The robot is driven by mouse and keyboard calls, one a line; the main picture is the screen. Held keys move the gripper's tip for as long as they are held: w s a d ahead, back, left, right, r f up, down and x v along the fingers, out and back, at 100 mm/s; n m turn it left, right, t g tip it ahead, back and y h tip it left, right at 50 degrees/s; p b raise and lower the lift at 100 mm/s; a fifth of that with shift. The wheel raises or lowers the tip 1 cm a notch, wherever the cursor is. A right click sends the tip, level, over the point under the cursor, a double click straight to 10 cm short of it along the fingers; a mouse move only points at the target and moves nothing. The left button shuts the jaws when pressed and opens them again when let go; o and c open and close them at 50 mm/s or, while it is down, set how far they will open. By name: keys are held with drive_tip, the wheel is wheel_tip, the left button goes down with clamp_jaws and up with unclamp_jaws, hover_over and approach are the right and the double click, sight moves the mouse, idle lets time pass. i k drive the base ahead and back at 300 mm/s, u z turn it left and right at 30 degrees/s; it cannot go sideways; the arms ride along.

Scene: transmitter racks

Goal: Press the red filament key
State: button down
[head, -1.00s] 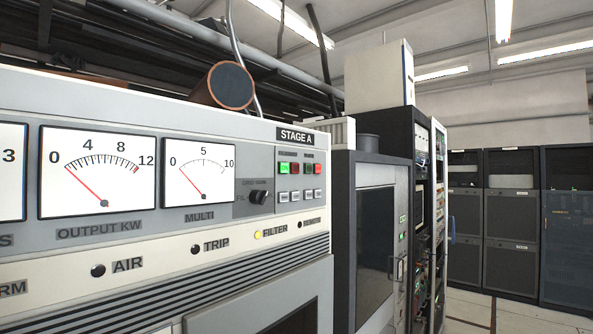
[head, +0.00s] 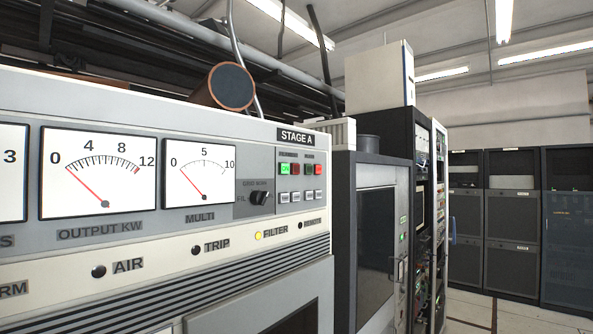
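The STAGE A panel (head: 100,250) fills the left and middle of the head view. Near its right end is a small group of keys in two rows. In the upper row, a lit green key (head: 285,169) is at the left, with a dull red key (head: 296,169) right beside it. To their right are a dark green key (head: 308,169) and a brighter red key (head: 318,169). The small label above the left pair appears to read FILAMENT but is blurred. My gripper is not in view.
A black rotary knob (head: 260,198) sits left of the keys. Below are the lit yellow FILTER lamp (head: 258,235) and dark TRIP lamp (head: 196,251). A grey cabinet (head: 376,240) stands right of the panel. Floor (head: 470,315) shows clear at the lower right.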

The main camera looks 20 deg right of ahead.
sight(295, 168)
drive_tip(key=z, duration=1.35)
drive_tip(key=i, duration=0.4)
drive_tip(key=u, duration=1.8)
